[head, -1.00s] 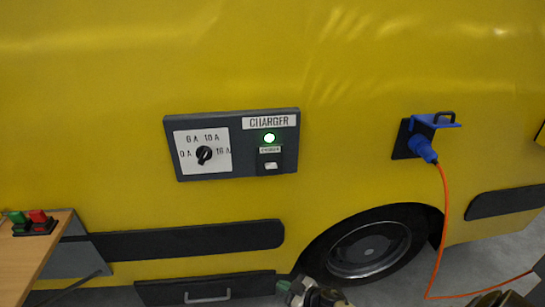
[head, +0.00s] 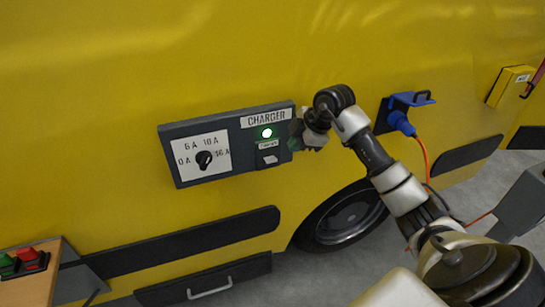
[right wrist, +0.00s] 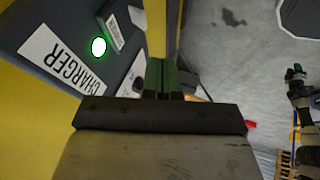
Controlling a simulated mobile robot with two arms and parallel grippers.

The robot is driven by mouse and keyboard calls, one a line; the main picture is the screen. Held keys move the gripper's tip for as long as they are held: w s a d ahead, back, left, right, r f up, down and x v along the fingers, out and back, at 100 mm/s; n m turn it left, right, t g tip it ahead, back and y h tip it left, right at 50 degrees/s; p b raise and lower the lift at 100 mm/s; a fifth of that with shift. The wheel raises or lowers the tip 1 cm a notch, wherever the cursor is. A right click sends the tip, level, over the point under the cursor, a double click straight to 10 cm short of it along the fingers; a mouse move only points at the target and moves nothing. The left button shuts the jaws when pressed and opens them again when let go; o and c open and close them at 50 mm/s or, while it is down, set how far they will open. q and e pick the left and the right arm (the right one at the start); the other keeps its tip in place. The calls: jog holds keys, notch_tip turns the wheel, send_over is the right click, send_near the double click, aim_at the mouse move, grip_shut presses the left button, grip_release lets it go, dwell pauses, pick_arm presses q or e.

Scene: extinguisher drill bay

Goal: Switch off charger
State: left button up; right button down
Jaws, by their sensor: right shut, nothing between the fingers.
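The dark charger panel (head: 222,122) is on the yellow vehicle side. It has a lit green lamp (head: 267,133), a rocker switch (head: 269,160) under the lamp and a rotary dial (head: 204,158) marked 0 A to 16 A. The dial's exact setting is too small to tell. My right gripper (head: 297,138) is at the panel's right edge, level with the lamp and switch; contact is unclear. In the right wrist view its fingers (right wrist: 162,75) are together and empty, beside the lamp (right wrist: 98,47) and switch. A dark shape (right wrist: 300,95) at that view's right edge may be my left gripper.
A blue plug (head: 402,122) with an orange cable sits in a socket right of my right arm. A wheel (head: 342,222) and a drawer handle (head: 210,288) are below. A table with red (head: 28,254) and green buttons stands lower left. The vehicle side above the panel is clear.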

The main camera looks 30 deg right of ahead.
jog(key=p, duration=0.4)
send_near(269, 166)
jog(key=s+a+x, duration=0.1)
jog(key=x, duration=0.4)
pick_arm(q)
jog(key=shift+s+d+r, duration=0.1)
jog(key=shift+d+r, duration=0.05)
jog(key=shift+r, duration=0.8)
jog(key=shift+s+d+r, duration=0.1)
jog(key=shift+r, duration=0.8)
pick_arm(e)
jog(key=shift+w+d+f, duration=0.3)
jog(key=shift+w+f, duration=0.2)
jog(key=shift+w, duration=0.2)
pick_arm(q)
jog(key=shift+f, duration=0.1)
pick_arm(e)
jog(key=shift+d, duration=0.1)
